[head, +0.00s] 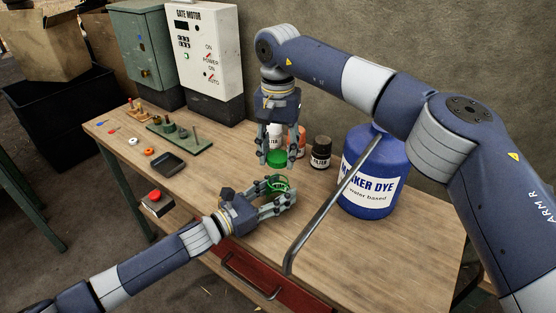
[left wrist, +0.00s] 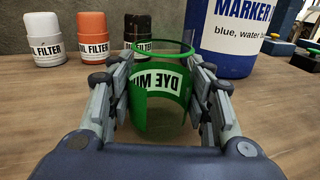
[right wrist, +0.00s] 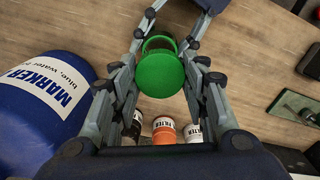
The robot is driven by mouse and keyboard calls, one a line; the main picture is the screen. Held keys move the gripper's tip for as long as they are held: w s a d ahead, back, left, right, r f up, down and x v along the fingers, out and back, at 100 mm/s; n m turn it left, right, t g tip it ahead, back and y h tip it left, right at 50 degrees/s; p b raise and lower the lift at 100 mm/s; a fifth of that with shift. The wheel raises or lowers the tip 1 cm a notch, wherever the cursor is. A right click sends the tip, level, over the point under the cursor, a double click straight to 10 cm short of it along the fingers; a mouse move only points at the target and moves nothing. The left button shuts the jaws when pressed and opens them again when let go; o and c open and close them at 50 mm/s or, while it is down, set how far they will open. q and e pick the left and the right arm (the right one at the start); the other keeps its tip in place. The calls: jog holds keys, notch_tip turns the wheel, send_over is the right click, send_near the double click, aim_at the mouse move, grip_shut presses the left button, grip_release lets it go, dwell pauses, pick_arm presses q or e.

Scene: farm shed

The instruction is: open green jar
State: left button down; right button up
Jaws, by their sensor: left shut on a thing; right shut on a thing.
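The green jar (head: 277,186) stands upright with its top open, a ring-like rim showing. In the left wrist view the jar (left wrist: 163,84) has a white label reading "DYE MI". My left gripper (head: 285,191) is shut around its sides. The round green lid (head: 276,158) is off the jar, held above and slightly behind it. My right gripper (head: 279,161) points down and is shut on the lid. In the right wrist view the lid (right wrist: 160,76) sits between the fingers and hides part of the jar.
Behind stand white, orange and black filter bottles (left wrist: 92,36), the black one (head: 321,152) nearest the large blue marker dye container (head: 374,170). A bent metal bar (head: 325,204) crosses the bench's right part.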

pick_arm(q)
jog(key=c, duration=0.7)
grip_release()
jog(key=shift+a, duration=0.15)
